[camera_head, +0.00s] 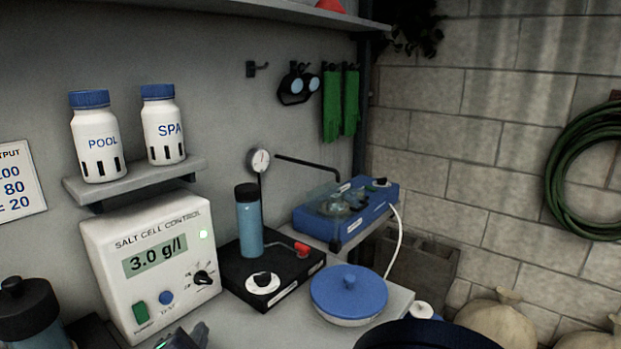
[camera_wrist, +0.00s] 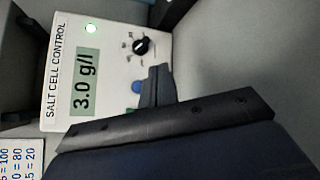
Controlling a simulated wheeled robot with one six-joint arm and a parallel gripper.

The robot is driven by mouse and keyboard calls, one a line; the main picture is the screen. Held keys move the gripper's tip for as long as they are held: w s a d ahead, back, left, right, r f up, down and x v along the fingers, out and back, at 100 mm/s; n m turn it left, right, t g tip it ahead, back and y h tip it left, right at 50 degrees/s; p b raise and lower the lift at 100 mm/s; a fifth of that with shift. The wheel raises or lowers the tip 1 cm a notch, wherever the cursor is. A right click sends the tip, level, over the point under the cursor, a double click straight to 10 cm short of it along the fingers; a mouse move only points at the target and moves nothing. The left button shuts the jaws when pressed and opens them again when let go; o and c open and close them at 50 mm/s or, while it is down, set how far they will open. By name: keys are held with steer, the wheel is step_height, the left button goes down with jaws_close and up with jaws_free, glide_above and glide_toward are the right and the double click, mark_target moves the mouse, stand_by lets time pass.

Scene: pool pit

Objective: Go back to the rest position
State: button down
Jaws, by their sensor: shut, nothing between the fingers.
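My gripper (camera_head: 190,337) shows only partly at the bottom edge of the head view, in front of the salt cell control box (camera_head: 150,262). In the wrist view my gripper (camera_wrist: 159,72) is shut, its dark fingers together with nothing between them. The fingers overlap the lower part of the control box (camera_wrist: 62,105) in that view. I cannot tell how far they are from its face. The box's display reads 3.0 g/l and its small round light is lit green.
POOL (camera_head: 96,138) and SPA (camera_head: 163,126) bottles stand on a small wall shelf (camera_head: 135,180). A black unit (camera_head: 270,282) with a blue cylinder, a blue-lidded dish (camera_head: 348,294) and a blue device (camera_head: 347,210) occupy the bench. A dark-lidded container (camera_head: 30,312) stands at left.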

steer(key=shift+a, duration=0.1)
steer(key=w+a+p, duration=0.1)
steer(key=a, duration=0.1)
steer(key=w+a+p, duration=0.1)
steer(key=w+a, duration=0.1)
steer(key=shift+w+a, duration=0.1)
steer(key=shift+w, duration=0.1)
steer(key=shift+f+b, duration=0.3)
steer(key=shift+b, duration=0.45)
steer(key=shift+s+r+b, duration=0.1)
steer(key=shift+s+b, duration=0.05)
steer(key=shift+b, duration=1.05)
